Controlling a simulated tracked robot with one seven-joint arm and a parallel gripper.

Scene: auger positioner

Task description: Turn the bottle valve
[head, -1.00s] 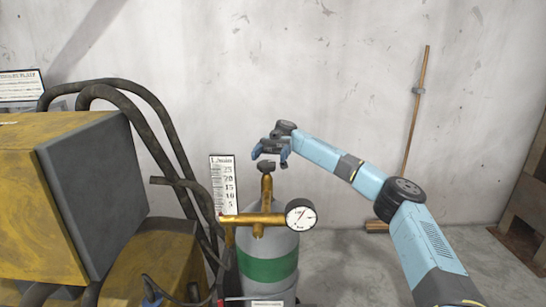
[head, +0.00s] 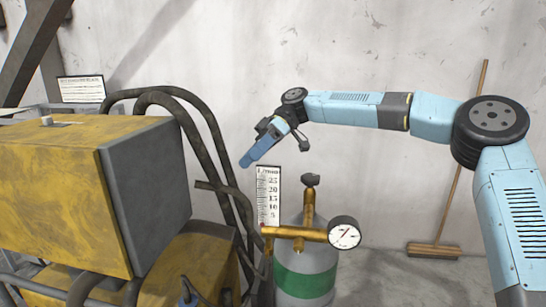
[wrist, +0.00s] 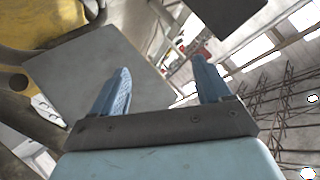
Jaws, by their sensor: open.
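The gas bottle (head: 306,283) is grey with a green band and stands upright at the lower middle of the head view. Its dark valve knob (head: 311,180) tops a brass stem. A brass regulator pipe (head: 298,234) with a round white gauge (head: 344,234) is fixed below the knob. My gripper (head: 272,156) is up and to the left of the knob, apart from it, tilted down to the left. In the wrist view my gripper (wrist: 161,66) has its two blue fingers apart with nothing between them. The valve is not recognisable in the wrist view.
A yellow machine with a grey front panel (head: 148,195) fills the left. Dark hoses (head: 205,130) arch from it close to my gripper. A flow scale (head: 268,195) stands behind the pipe. A broom (head: 433,249) leans on the wall at right.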

